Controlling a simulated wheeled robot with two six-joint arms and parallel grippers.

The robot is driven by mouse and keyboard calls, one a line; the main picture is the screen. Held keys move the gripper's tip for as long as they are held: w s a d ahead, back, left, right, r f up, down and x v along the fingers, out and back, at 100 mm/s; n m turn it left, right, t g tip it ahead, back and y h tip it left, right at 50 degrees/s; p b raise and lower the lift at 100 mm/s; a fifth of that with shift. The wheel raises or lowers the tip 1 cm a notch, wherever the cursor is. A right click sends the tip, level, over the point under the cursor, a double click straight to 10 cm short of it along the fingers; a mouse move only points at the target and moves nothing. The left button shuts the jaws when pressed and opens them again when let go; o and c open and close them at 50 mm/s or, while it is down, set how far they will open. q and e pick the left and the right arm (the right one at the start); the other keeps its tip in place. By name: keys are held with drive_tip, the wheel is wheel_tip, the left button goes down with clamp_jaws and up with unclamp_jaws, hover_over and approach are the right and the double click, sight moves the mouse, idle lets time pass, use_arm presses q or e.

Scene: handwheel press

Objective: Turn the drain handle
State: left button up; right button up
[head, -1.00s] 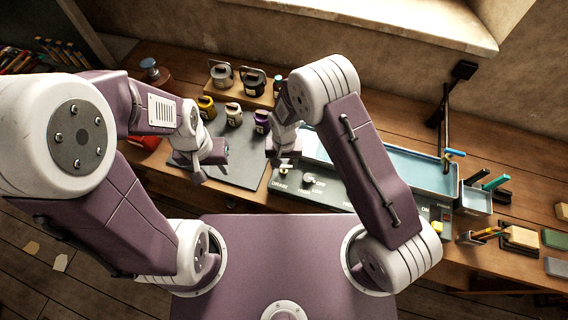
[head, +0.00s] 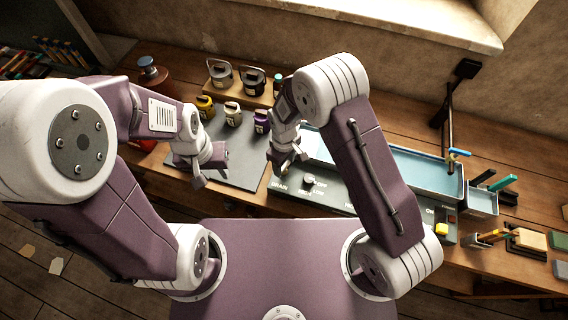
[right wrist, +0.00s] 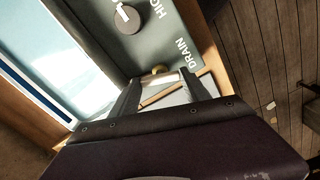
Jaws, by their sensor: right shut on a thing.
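The drain handle (right wrist: 160,79) shows in the right wrist view as a pale metal bar with a brassy knob beside it, next to the word DRAIN on the grey control panel (right wrist: 163,35). My right gripper (right wrist: 161,84) is shut on the handle, with a finger at each end of the visible bar. In the head view my right gripper (head: 287,165) is at the panel's left end and hides the handle.
A dial (head: 310,180) sits on the panel right of DRAIN. A long pale blue tray (head: 405,170) lies behind the panel. Several small jars, including a yellow one (head: 205,106), stand at the mat's back. Pencils and blocks (head: 526,240) lie at the right.

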sight(284, 166)
drive_tip(key=shift+w+r+n, duration=0.1)
drive_tip(key=shift+n, duration=1.8)
drive_tip(key=o, duration=1.3)
drive_tip(key=shift+c, duration=0.2)
drive_tip(key=shift+o, duration=0.6)
drive_tip(key=shift+b, duration=0.3)
drive_tip(key=shift+r, duration=0.35)
wheel_tip(284, 166, up, 8)
drive_tip(key=b, duration=0.2)
drive_tip(key=shift+r, duration=0.2)
